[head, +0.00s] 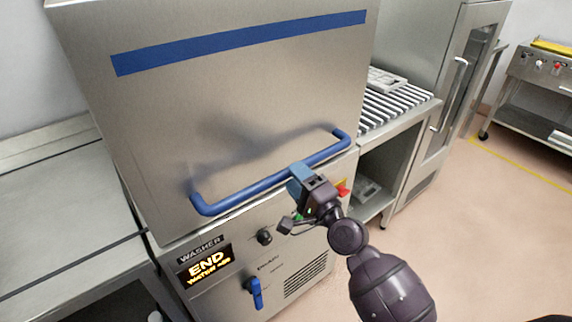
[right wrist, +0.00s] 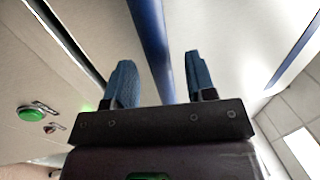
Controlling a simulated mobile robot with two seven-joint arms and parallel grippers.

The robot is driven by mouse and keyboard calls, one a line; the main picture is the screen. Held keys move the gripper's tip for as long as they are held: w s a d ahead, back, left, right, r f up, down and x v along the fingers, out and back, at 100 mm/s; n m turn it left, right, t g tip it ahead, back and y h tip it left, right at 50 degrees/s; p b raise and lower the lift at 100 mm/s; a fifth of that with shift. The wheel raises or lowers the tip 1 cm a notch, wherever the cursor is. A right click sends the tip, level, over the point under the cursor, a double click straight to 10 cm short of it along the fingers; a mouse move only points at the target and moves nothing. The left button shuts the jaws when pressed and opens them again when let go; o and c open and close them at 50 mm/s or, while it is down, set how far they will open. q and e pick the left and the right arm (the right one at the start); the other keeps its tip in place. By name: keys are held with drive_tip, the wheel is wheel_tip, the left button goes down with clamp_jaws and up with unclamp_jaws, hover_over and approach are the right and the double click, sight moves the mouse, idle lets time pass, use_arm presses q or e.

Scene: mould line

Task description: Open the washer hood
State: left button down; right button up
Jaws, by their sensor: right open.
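The washer hood (head: 230,110) is a large steel box front with a blue stripe near its top. It is down, its lower edge meeting the washer's front panel. A blue bar handle (head: 262,186) runs along its lower part. My right gripper (head: 298,177) is at the right half of the handle. In the right wrist view, the handle (right wrist: 150,40) passes between the two blue fingers of the gripper (right wrist: 157,80), which are open with gaps on both sides. My left gripper is not in view.
The washer's display (head: 205,265) reads END, with a blue knob (head: 256,293) below. A steel counter (head: 60,220) stands at left. A roller table (head: 395,108) with a grey tray (head: 385,80) stands at right. The floor at right is clear.

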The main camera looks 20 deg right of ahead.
drive_tip(key=x, duration=0.4)
drive_tip(key=shift+w, duration=0.2)
clamp_jaws()
